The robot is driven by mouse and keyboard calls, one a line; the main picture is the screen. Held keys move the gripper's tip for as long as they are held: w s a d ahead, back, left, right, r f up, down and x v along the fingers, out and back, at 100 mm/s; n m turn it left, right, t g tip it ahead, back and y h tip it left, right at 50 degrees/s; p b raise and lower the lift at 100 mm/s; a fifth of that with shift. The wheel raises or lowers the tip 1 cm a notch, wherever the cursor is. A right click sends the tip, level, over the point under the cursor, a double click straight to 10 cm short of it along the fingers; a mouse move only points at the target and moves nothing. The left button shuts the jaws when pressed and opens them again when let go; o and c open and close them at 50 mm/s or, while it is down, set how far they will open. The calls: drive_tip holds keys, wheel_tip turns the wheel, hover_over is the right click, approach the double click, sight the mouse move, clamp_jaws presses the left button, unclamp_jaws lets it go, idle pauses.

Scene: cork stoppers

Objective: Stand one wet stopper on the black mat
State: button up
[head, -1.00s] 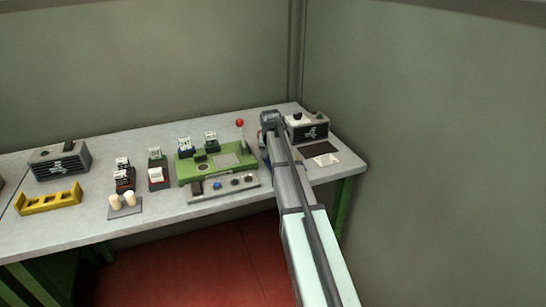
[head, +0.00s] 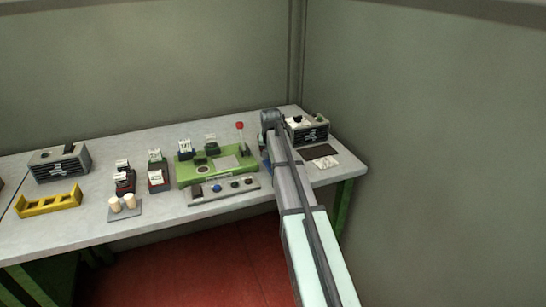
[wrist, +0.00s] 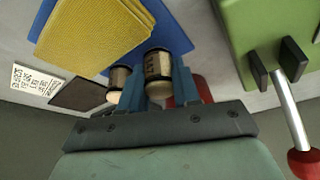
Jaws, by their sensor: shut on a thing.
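My gripper (wrist: 158,88) is shut on a cork stopper (wrist: 157,68) with a dark band and lettering, held between its two bluish fingers. A second banded stopper (wrist: 119,80) is just left of the fingers, outside them, in the wrist view. Both are by a blue tray (wrist: 178,35) with a yellow sponge (wrist: 95,32). I cannot tell whether the held stopper touches the tray. The dark mat (head: 320,152) lies bare at the bench's right end and also shows in the wrist view (wrist: 78,95). My arm hides the gripper in the head view.
A white card (head: 323,162) lies beside the mat, with a grey fan box (head: 306,130) behind. A green machine (head: 190,175) with an upright red-knobbed lever (head: 240,126) stands left of my arm. Two pale stoppers (head: 122,204) stand on a grey plate farther left.

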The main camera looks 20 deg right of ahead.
wheel_tip(320, 180, up, 8)
drive_tip(key=shift+f, duration=0.15)
drive_tip(key=shift+d+r, duration=0.25)
drive_tip(key=m, duration=0.2)
hover_over(309, 151)
drive_tip(key=s+a, duration=0.3)
drive_tip(key=s, duration=0.1)
drive_tip(key=shift+w+d+n, duration=1)
drive_tip(key=shift+w+d, duration=0.15)
drive_tip(key=shift+f, duration=4.65)
drive_tip(key=shift+f, duration=0.1)
drive_tip(key=o, duration=1)
